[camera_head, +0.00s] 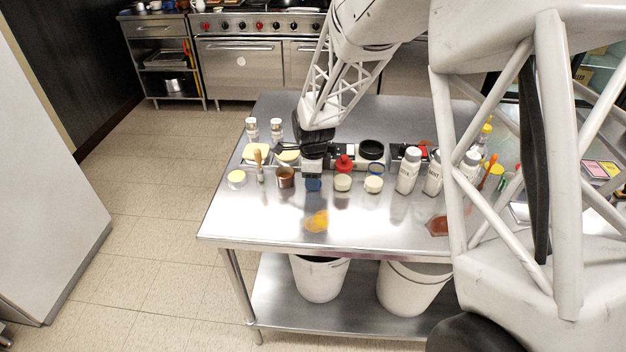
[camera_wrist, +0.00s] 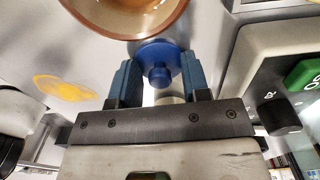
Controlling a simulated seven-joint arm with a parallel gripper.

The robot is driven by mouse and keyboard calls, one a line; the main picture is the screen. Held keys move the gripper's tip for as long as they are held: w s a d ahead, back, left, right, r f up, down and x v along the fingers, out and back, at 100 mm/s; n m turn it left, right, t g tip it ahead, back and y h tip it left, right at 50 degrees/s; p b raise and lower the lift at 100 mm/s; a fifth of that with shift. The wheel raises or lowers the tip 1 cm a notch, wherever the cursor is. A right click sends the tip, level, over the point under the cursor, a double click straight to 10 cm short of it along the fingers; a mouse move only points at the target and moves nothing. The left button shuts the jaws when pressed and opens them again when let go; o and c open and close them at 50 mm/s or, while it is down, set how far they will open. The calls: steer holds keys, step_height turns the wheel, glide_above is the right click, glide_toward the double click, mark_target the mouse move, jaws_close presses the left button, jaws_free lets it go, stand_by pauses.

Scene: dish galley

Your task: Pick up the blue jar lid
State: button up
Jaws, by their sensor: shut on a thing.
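The blue jar lid (camera_wrist: 158,54), a round disc with a small knob, shows between my fingertips in the wrist view. My gripper (camera_wrist: 157,82) has blue fingers, one on each side of the lid, and is shut on it. In the head view my gripper (camera_head: 313,184) points down over the front middle of the steel table, just right of a brown cup. The lid cannot be told apart from the blue fingers there. I cannot tell whether it touches the table.
The brown cup (camera_head: 285,178) stands close on the left; its rim (camera_wrist: 180,12) is near the lid. Jars with cream tops (camera_head: 343,182) and white bottles (camera_head: 408,172) stand to the right. An orange-yellow spill (camera_head: 316,221) lies in front on otherwise clear steel table (camera_head: 265,224).

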steer(key=shift+r, duration=0.2)
jaws_close()
steer(key=shift+r, duration=0.3)
steer(key=shift+s+d+r, duration=0.1)
steer(key=shift+s+r, duration=0.05)
steer(key=shift+r, duration=0.5)
steer(key=shift+s+r, duration=0.1)
steer(key=shift+r, duration=0.5)
steer(key=s+d, duration=0.1)
steer(key=s, duration=0.4)
steer(key=s+d+r, duration=0.1)
steer(key=s+d, duration=0.1)
steer(key=s, duration=0.2)
steer(key=s+d, duration=0.2)
steer(key=s, duration=0.3)
steer(key=shift+s+d+r, duration=0.1)
steer(key=shift+s+r, duration=0.1)
steer(key=shift+s, duration=0.1)
steer(key=shift+w, duration=0.1)
steer(key=w+d+r, duration=1)
steer(key=w+d, duration=0.2)
steer(key=w, duration=0.3)
steer(key=shift+r, duration=0.3)
